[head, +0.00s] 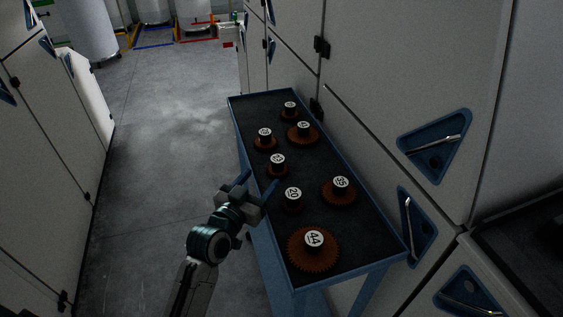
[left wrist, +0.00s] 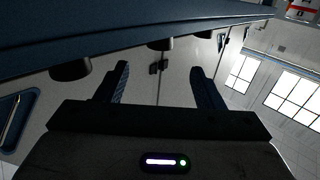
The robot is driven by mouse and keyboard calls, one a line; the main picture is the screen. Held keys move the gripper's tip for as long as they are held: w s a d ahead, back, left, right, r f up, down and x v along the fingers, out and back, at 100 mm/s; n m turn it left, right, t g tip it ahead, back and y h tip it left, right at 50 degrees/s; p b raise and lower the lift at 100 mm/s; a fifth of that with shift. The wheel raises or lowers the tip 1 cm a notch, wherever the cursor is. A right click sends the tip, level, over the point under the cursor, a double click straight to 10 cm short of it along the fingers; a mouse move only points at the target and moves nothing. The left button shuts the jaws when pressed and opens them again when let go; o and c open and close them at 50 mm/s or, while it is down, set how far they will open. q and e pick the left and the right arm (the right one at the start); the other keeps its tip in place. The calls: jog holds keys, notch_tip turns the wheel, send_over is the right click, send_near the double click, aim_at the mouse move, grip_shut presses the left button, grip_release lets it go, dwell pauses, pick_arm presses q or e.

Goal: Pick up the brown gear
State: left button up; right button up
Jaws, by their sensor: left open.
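Several reddish-brown gears stand on the cart, each with a dark hub and a white numbered top. The largest, marked 44 (head: 313,262), is at the near end. A gear marked 35 (head: 340,196) is by the right edge, and a small, darker one marked 20 (head: 292,207) is left of it. More brown gears (head: 303,141) stand toward the far end. My left gripper (head: 257,184) is open and empty at the cart's left edge, beside the small gears. In the left wrist view its fingers (left wrist: 160,76) are apart with nothing between them. My right gripper is not seen.
The blue-framed cart (head: 251,158) has a dark top and stands close to pale machine cabinets (head: 398,75) with blue triangular handles. Pale cabinets (head: 40,190) also line the left. The grey floor (head: 165,130) between them is clear. White cylinders (head: 88,30) stand far back.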

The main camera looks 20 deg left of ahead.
aim_at(274, 163)
pick_arm(q)
jog(key=w, duration=0.3)
jog(key=shift+d+r+p, duration=0.2)
jog(key=shift+d+p, duration=0.15)
jog(key=shift+w, duration=0.3)
jog(key=shift+w+d+p, duration=0.1)
jog(key=shift+w+p, duration=0.2)
jog(key=shift+w, duration=0.1)
jog(key=w, duration=0.1)
jog(key=w+p, duration=0.1)
jog(key=w, duration=0.1)
jog(key=shift+w+d+f, duration=0.15)
jog(key=shift+d+f, duration=0.05)
jog(key=shift+d, duration=0.1)
jog(key=shift+w+d+f+p, duration=0.15)
jog(key=shift+w+p, duration=0.15)
jog(key=shift+w, duration=0.2)
jog(key=shift+s, duration=0.1)
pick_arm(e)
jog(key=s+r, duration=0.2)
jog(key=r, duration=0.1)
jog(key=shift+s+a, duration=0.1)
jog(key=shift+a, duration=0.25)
pick_arm(q)
jog(key=c, duration=1.1)
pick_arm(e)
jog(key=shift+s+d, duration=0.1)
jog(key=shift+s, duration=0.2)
